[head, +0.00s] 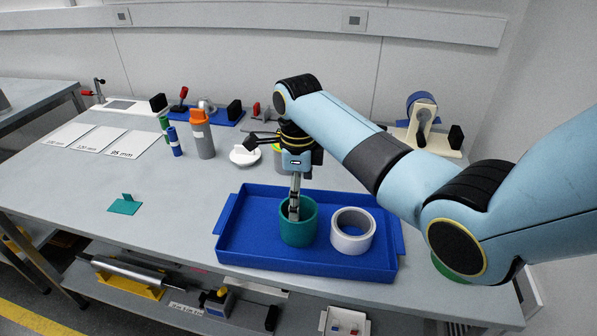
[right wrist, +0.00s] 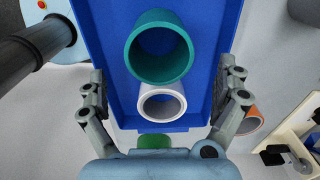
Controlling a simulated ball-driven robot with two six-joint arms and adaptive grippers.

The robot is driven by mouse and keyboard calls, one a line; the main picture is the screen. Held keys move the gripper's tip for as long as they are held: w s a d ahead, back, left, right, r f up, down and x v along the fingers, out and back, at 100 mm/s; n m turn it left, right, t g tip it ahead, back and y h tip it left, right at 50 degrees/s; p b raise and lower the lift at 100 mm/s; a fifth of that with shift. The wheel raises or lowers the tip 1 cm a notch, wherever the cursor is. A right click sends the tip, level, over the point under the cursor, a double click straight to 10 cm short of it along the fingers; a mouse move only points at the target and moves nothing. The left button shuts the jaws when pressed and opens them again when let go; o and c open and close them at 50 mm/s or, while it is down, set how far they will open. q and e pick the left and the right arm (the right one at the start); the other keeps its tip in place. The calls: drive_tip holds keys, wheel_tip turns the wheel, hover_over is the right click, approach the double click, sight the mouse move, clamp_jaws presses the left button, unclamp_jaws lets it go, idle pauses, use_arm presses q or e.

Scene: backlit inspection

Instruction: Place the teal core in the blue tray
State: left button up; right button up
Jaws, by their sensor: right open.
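The teal core (head: 297,233) stands upright on the floor of the blue tray (head: 250,258), left of a white core (head: 350,244). In the right wrist view the teal core (right wrist: 134,60) shows its open end, with the white core (right wrist: 162,120) close by. My right gripper (head: 294,212) points down over the teal core; a finger overlaps its opening in the head view. Its jaws are spread wide, with clear gaps to the core in the right wrist view. I cannot tell the exact finger depth. My left gripper is not in view.
A teal bracket (head: 125,204) lies on the bench left of the tray. A cream fixture (head: 432,140) sits back right. The front left bench is clear.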

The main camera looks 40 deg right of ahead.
wheel_tip(320, 180, up, 6)
drive_tip(key=shift+r, duration=0.25)
idle(0.5)
